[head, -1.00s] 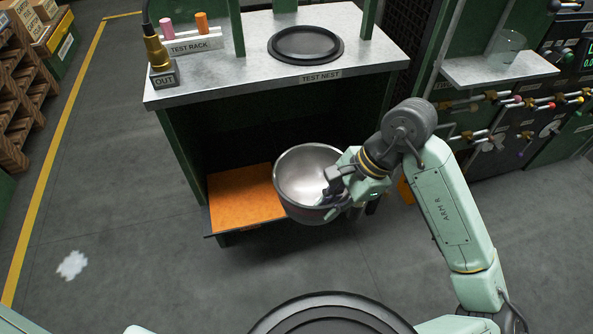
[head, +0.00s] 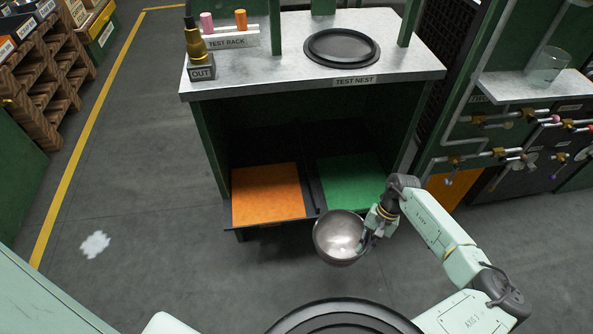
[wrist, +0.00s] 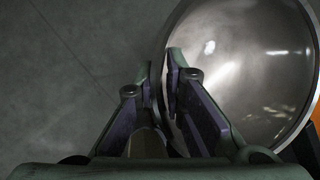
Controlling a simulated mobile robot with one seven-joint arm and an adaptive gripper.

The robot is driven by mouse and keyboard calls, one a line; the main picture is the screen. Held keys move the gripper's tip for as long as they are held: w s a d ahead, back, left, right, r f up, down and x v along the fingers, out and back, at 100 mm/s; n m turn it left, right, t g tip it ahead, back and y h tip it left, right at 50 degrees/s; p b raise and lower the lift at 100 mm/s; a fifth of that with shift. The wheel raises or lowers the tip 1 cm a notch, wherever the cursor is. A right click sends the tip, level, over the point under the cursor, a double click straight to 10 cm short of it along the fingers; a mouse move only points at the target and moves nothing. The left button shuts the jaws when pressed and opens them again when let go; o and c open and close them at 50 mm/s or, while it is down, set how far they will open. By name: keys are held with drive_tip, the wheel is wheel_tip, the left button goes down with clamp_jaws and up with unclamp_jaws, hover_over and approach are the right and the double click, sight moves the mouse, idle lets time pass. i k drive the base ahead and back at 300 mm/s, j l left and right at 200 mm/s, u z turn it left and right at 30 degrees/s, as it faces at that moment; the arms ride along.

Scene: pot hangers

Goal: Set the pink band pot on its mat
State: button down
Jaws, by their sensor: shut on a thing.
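A round steel pot (head: 337,232) hangs in my gripper (head: 368,235), in front of the low shelf and near the green mat's front edge. My gripper is shut on the pot's right rim in the head view. In the wrist view my fingers (wrist: 164,80) pinch the rim of the pot (wrist: 245,65), with its shiny inside facing up. No pink band shows on the pot. An orange mat (head: 267,194) and a green mat (head: 352,182) lie side by side on the low shelf, both bare. The pot covers a little of the shelf's front edge.
Above the shelf is a metal bench top (head: 285,60) with a dark round test nest (head: 342,46), a test rack (head: 230,40) and a brass-coloured fitting (head: 197,45). Dark dividers flank the mats. Pipes and valves stand at right.

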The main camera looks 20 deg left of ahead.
sight(265, 195)
drive_tip(key=k+j+u, duration=0.1)
drive_tip(key=j, duration=0.25)
drive_tip(key=k+j, duration=0.25)
drive_tip(key=k+j+u, duration=0.15)
drive_tip(key=j, duration=0.3)
